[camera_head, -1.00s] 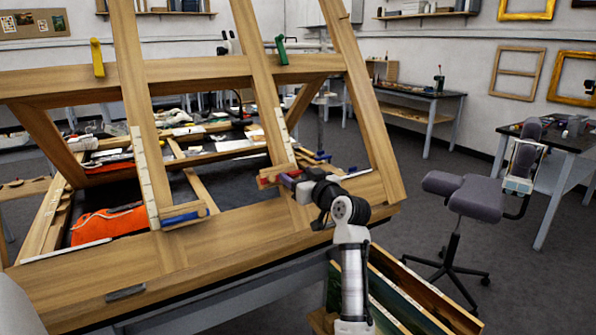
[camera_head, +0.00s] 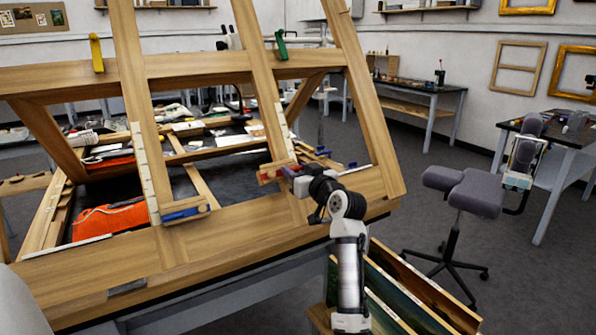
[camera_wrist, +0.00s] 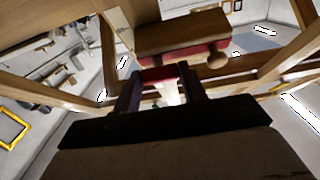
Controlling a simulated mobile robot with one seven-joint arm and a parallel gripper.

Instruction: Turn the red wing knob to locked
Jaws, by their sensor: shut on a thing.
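The red wing knob (camera_head: 269,174) is at the wooden block on the lower rail of the big easel frame, right of the middle in the head view. My arm reaches up to it from the lower right. My gripper (camera_head: 288,172) is small there, and its fingers are partly hidden by the wrist. In the wrist view, the two dark fingers of my gripper (camera_wrist: 161,82) are on either side of a red bar, the knob (camera_wrist: 160,74), shut on it. A wooden block with a red strip lies just beyond. No locked marking is readable.
The easel frame (camera_head: 200,66) carries a yellow knob (camera_head: 96,52), a green knob (camera_head: 281,45) and a blue bar (camera_head: 185,213). An orange bundle (camera_head: 110,218) lies behind it. Canvases (camera_head: 400,290) stand below my arm. A grey chair (camera_head: 465,190) stands right, with open floor around it.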

